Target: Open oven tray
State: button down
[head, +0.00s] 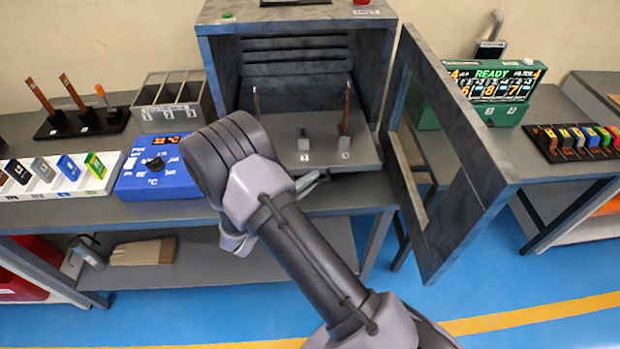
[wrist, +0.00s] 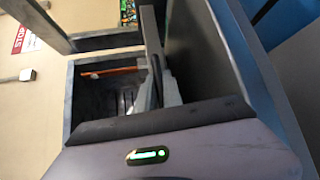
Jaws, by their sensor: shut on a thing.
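The oven (head: 226,75) stands on the table with its door (head: 470,160) swung open to the right. The grey oven tray (head: 325,155) sits low in the opening, its front part sticking out past the oven front. Two thin brown bars (head: 347,110) stand upright on it. My gripper (head: 312,182) is at the tray's front edge, shut on it; my arm hides much of the grip. In the wrist view, my gripper (wrist: 162,88) meets the tray (wrist: 150,40) edge-on, with one copper bar (wrist: 110,72) beyond it.
A blue controller box (head: 158,170) and a grey divided bin (head: 172,100) stand left of the oven. A green display unit (head: 488,88) stands behind the door at right. The open door reaches out past the table's front edge. The blue floor in front is clear.

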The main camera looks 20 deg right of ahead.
jog(key=c, duration=1.8)
grip_release()
jog(key=shift+o, duration=0.2)
jog(key=p+v, duration=0.2)
jog(key=v, duration=1.5)
jog(key=shift+s+a+p, duration=0.2)
jog(key=shift+p, duration=0.1)
